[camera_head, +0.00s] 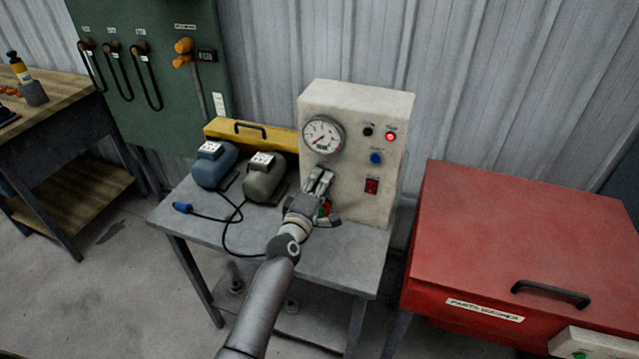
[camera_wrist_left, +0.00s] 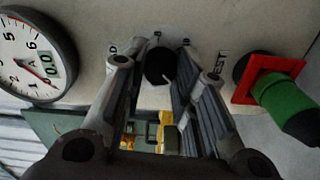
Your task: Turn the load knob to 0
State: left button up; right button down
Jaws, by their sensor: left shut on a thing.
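The load knob (camera_wrist_left: 158,68) is a round black knob with a pale pointer line, on the front of the cream test panel (camera_head: 345,103). In the wrist view it sits between the two fingers of my left gripper (camera_wrist_left: 160,80), which is shut on it. In the head view my left gripper (camera_head: 320,182) is at the panel below the gauge and hides the knob. The scale marks around the knob are partly covered by the fingers, so its setting cannot be read. My right gripper is not in view.
A round gauge (camera_head: 322,134) is above the knob. A red lamp (camera_head: 391,136) glows, with a blue button (camera_head: 376,157) and red switch (camera_head: 371,186) below. Two motors (camera_head: 264,178) stand left; a red cabinet (camera_head: 500,230) stands right.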

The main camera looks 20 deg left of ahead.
pick_arm(q)
jog(key=o, duration=1)
jog(key=shift+o, duration=0.2)
jog(key=s, duration=1.2)
jog(key=shift+a, duration=0.2)
